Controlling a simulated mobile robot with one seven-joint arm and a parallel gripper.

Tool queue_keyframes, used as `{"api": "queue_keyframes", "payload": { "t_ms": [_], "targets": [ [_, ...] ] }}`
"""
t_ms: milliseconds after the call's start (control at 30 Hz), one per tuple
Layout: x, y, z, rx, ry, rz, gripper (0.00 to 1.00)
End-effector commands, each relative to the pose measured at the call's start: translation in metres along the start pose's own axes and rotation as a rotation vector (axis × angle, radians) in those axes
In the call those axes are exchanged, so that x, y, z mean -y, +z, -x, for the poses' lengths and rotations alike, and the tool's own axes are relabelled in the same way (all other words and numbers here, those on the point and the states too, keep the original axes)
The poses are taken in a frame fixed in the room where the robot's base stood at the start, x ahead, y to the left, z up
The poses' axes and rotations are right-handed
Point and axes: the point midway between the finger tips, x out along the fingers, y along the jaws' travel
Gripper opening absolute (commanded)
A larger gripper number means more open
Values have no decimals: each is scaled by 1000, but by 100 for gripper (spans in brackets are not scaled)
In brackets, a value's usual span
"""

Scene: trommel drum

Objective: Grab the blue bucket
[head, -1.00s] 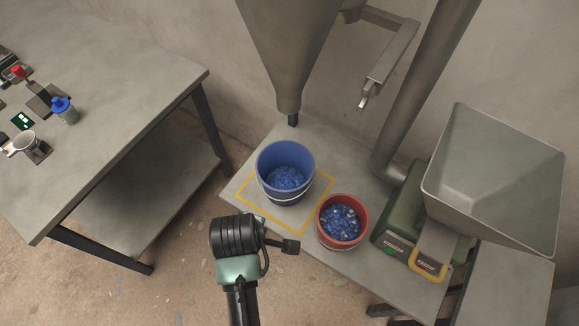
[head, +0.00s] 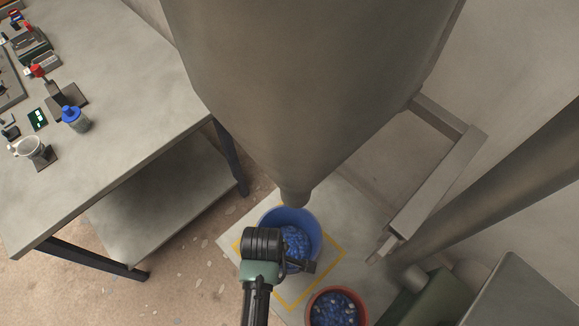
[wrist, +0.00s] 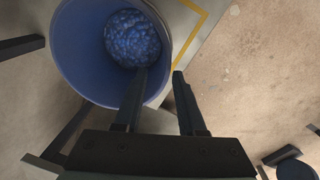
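The blue bucket (head: 313,226) stands on the low platform under the hopper spout, partly hidden behind my wrist in the head view. Blue pieces lie in its bottom. In the wrist view the blue bucket (wrist: 78,52) fills the upper left, seen from above. My gripper (wrist: 160,73) is open at its rim. The left finger lies over the bucket's inside and the right finger lies outside the rim, with the wall between them in the picture. I cannot tell whether either finger touches the wall.
A yellow outline (head: 338,258) marks the platform around the bucket. A red bucket (head: 335,291) with blue pieces stands close by, lower right. The large grey hopper (head: 310,90) hangs above the blue bucket. A workbench (head: 130,80) stands at the left.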

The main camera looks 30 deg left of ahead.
Motion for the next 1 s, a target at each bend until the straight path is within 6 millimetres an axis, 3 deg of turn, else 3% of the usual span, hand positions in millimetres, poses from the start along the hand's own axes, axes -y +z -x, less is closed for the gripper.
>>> {"api": "queue_keyframes", "payload": {
  "t_ms": [100,367,700,1000],
  "targets": [
    [0,0,-19,0,0,0,40],
    [0,0,-36,-1,1,0,40],
    [4,3,-78,-1,0,-1,40],
    [4,3,-83,-2,2,-1,40]
  ]
}}
